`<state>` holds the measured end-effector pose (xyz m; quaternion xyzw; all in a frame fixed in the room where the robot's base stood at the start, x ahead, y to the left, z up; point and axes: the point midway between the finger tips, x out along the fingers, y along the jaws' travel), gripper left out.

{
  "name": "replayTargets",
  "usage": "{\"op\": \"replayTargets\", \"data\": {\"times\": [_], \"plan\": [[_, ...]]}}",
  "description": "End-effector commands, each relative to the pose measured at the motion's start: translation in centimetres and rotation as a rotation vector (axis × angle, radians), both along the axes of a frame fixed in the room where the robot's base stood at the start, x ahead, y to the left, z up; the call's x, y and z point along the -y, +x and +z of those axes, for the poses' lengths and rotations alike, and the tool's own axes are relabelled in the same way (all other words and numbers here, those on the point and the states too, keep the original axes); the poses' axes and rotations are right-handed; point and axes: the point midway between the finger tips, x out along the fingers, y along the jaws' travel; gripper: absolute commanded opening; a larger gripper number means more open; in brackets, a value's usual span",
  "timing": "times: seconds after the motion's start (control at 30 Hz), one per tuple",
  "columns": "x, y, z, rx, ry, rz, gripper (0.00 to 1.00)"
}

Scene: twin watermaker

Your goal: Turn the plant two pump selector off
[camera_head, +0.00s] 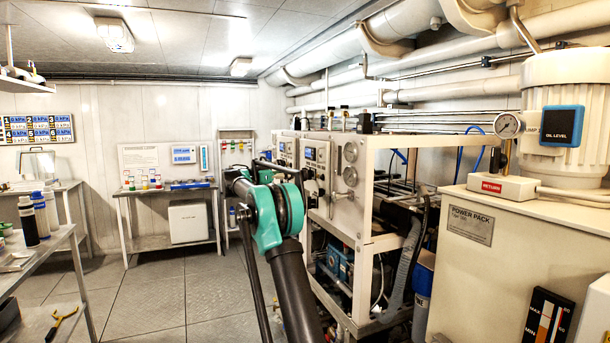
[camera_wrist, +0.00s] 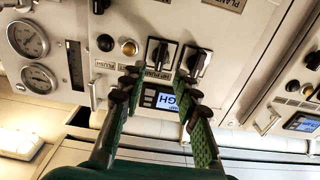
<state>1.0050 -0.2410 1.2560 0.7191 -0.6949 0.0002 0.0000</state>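In the wrist view a light control panel (camera_wrist: 200,22) appears upside down. It carries two black rotary selectors with silver faces, a left one (camera_wrist: 160,53) and a right one (camera_wrist: 196,62). A label by the left selector seems to read as a pump label; the plate starting "PLANT" is cut off, so its number is unreadable. My gripper (camera_wrist: 158,84) is open and empty, its green fingers apart in front of a small lit display (camera_wrist: 164,101). The fingertips lie just below the selectors in the picture; contact cannot be told. In the head view my arm hides the gripper.
Two gauges (camera_wrist: 28,40), a black button (camera_wrist: 105,42) and an amber button (camera_wrist: 129,46) sit left of the selectors. Another panel with a display (camera_wrist: 301,122) is at right. In the head view the panels sit on a white frame (camera_head: 374,243); floor (camera_head: 150,300) at left is clear.

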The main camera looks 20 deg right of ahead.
Motion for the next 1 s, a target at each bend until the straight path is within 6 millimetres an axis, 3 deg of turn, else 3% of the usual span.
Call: {"op": "replayTargets", "data": {"times": [0.1, 0.3, 0.67, 0.93, 1.0], "plan": [[2.1, 0.0, 0.0, 0.0, 0.0, -0.002, 0.31], [4.2, 0.1, 0.0, 0.0, 0.0, -0.001, 0.31], [4.8, 0.2, 0.0, 0.0, 0.0, 0.0, 0.31], [4.7, 0.2, 0.0, 0.0, 0.0, 0.0, 0.01], [4.7, 0.2, 0.0, 0.0, 0.0, 0.0, 0.0]]}}
